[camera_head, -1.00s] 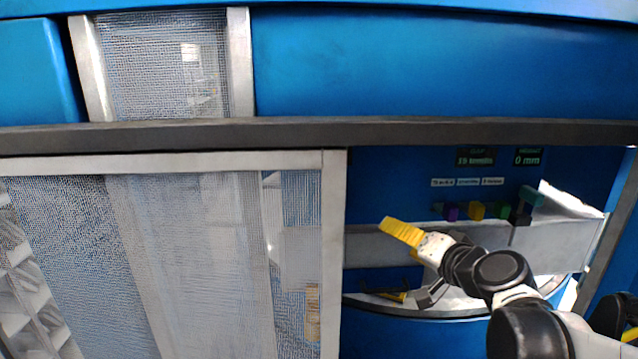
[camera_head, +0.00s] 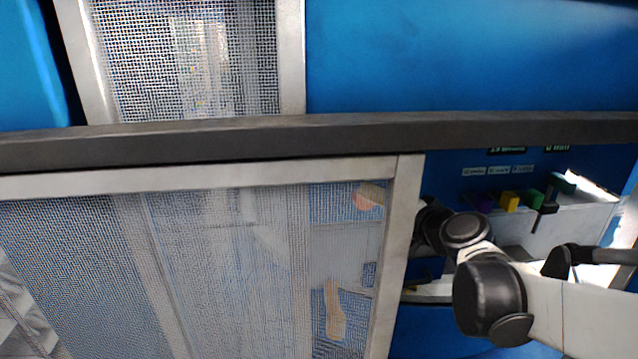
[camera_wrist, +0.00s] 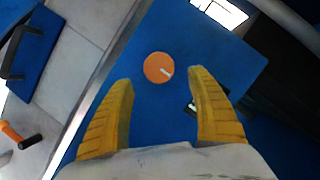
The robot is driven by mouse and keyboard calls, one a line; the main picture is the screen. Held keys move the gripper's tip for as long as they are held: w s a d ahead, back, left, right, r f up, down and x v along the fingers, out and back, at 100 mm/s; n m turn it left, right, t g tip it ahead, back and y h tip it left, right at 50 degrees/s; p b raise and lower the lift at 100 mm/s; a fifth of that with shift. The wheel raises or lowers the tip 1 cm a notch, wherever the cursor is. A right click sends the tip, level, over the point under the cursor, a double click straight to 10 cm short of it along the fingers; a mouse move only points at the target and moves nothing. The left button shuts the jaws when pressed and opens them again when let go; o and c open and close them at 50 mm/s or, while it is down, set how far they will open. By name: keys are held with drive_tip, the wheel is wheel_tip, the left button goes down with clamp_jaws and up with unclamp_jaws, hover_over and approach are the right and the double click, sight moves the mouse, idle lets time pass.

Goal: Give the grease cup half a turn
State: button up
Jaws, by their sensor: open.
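The grease cup appears to be a round orange cap (camera_wrist: 158,67) with a short white mark near its right edge, set on a blue panel in the wrist view. My gripper (camera_wrist: 161,76) is open and empty. Its two yellow fingers point toward the cap, which lies ahead between and slightly beyond the fingertips; I see no contact. In the head view, an orange round patch (camera_head: 362,203) shows dimly through the mesh, with a yellowish shape beside it that looks like a finger. The rest of my gripper is hidden there.
A framed mesh panel (camera_head: 405,230) stands in front of my wrist in the head view. Yellow, green and purple blocks (camera_head: 510,201) sit on a ledge at right. The wrist view shows a blue black-handled part (camera_wrist: 35,60) and an orange-and-black handle (camera_wrist: 20,135) at left.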

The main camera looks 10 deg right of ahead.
drive_tip(key=x, duration=0.6)
drive_tip(key=c, duration=1.2)
